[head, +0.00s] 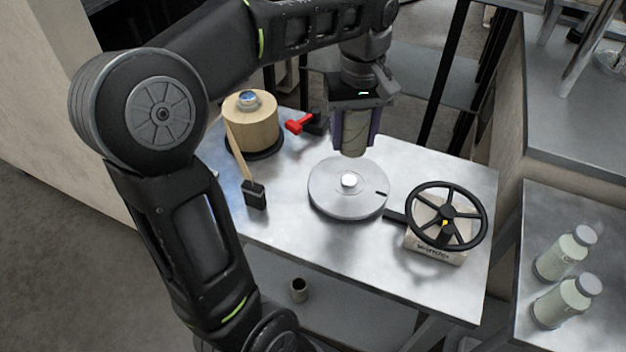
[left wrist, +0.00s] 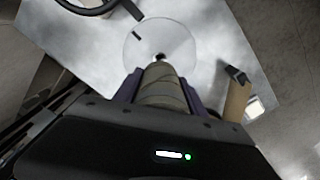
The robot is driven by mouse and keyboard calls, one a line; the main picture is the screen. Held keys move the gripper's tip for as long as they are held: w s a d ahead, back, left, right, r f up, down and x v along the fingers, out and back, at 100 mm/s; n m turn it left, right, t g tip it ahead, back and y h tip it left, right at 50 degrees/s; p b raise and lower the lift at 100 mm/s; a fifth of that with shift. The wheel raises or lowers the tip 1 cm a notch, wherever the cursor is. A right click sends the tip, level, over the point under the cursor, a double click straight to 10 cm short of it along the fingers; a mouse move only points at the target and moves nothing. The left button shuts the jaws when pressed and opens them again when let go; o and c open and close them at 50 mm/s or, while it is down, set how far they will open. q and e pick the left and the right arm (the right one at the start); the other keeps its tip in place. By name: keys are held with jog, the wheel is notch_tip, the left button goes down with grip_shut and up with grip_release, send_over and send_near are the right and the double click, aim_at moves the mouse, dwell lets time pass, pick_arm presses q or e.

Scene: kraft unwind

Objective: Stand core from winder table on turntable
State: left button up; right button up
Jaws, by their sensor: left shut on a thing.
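My left gripper (head: 356,138) is shut on a grey-green core (head: 355,142) and holds it upright above the far side of the turntable. In the left wrist view the core (left wrist: 162,90) sits between the gripper's fingers, with its far end toward the turntable. The turntable (head: 330,202) is a round light-grey disc with a pale peg at its centre and a dark mark near its rim. It also shows in the left wrist view (left wrist: 180,45). The winder table (head: 290,225) is a bare metal top under it. My right gripper is in neither view.
A black handwheel (head: 447,215) on a pale block stands right of the turntable. A kraft roll (head: 250,125) with a strip running to a small black block (head: 254,194) stands left. A red handle (head: 299,125) is behind. Two bottles (head: 562,300) stand on the right table.

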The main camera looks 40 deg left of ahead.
pick_arm(q)
jog(key=shift+s, duration=0.1)
jog(key=shift+d, duration=0.2)
jog(key=shift+a+f, duration=0.1)
jog(key=shift+f, duration=0.15)
send_over(349, 184)
notch_tip(349, 184, down, 6)
jog(key=shift+r, duration=0.1)
notch_tip(349, 184, down, 4)
jog(key=shift+r, duration=0.25)
jog(key=shift+f, duration=0.1)
jog(key=shift+f, duration=0.1)
